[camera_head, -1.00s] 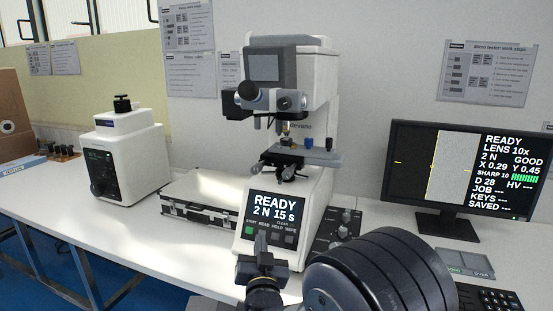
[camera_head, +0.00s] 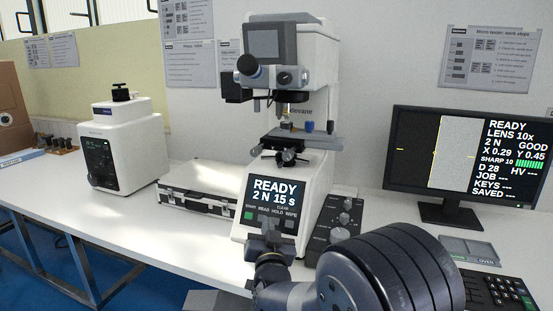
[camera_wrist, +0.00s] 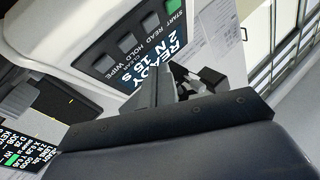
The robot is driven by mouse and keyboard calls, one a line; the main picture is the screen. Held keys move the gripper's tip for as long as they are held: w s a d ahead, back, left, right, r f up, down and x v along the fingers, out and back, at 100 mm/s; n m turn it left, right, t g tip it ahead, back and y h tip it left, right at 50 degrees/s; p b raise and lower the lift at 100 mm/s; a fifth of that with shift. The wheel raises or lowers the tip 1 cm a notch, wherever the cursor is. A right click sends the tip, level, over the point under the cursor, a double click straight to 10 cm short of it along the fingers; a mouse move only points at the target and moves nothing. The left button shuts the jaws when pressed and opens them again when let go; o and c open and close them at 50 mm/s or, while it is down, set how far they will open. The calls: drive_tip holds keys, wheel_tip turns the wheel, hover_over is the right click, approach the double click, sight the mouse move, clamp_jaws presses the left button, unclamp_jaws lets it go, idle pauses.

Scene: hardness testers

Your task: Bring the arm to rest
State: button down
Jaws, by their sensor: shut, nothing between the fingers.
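My gripper (camera_head: 269,226) is shut and empty. In the head view it stands in front of the micro hardness tester (camera_head: 318,75), just below its lit panel (camera_head: 275,199), which reads READY, 2 N, 15 s. The fingers overlap the lower edge of the panel, and I cannot tell from here whether they touch it. In the wrist view the gripper (camera_wrist: 165,80) points toward the same panel and its row of keys (camera_wrist: 127,42). My arm's rounded dark joint fills the lower right of the head view.
A monitor (camera_head: 417,155) stands at the right, with a keypad (camera_head: 497,290) in front. A knob box (camera_head: 337,222) sits beside the tester. A black-edged case (camera_head: 198,207) and a second white machine (camera_head: 124,146) stand to the left. The bench front at left (camera_head: 110,222) is clear.

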drive_tip(key=p, duration=0.3)
drive_tip(key=shift+r+p, duration=0.2)
drive_tip(key=shift+p, duration=0.15)
drive_tip(key=shift+w+p, duration=0.1)
drive_tip(key=shift+p, duration=0.75)
